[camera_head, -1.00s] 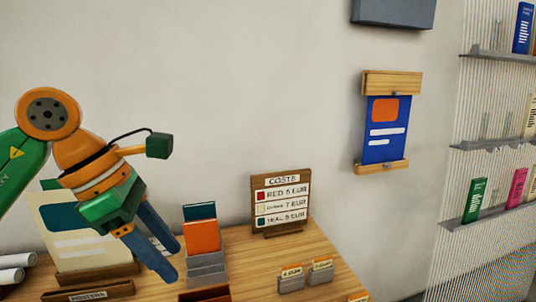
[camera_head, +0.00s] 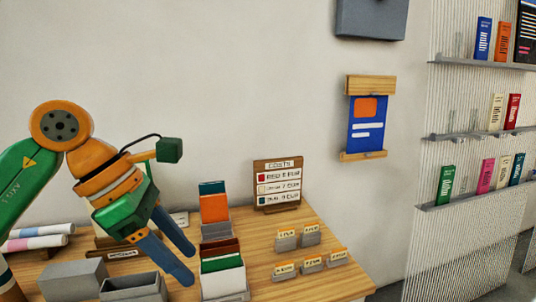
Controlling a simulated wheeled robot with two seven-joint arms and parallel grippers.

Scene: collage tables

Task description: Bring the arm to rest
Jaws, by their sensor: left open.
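My left gripper (camera_head: 182,261) comes in from the left on a green and orange arm. Its two blue-grey fingers point down and to the right, apart from each other, with nothing seen between them. It hangs over the left part of the wooden table (camera_head: 318,283), in front of the card holders. My right gripper is not in view.
A costs sign (camera_head: 278,186) stands at the table's back. Card holders (camera_head: 215,212) and a grey box (camera_head: 134,287) are near the gripper. Small labelled holders (camera_head: 311,262) stand at right. A blue poster (camera_head: 367,124) and shelves (camera_head: 485,135) are on the wall.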

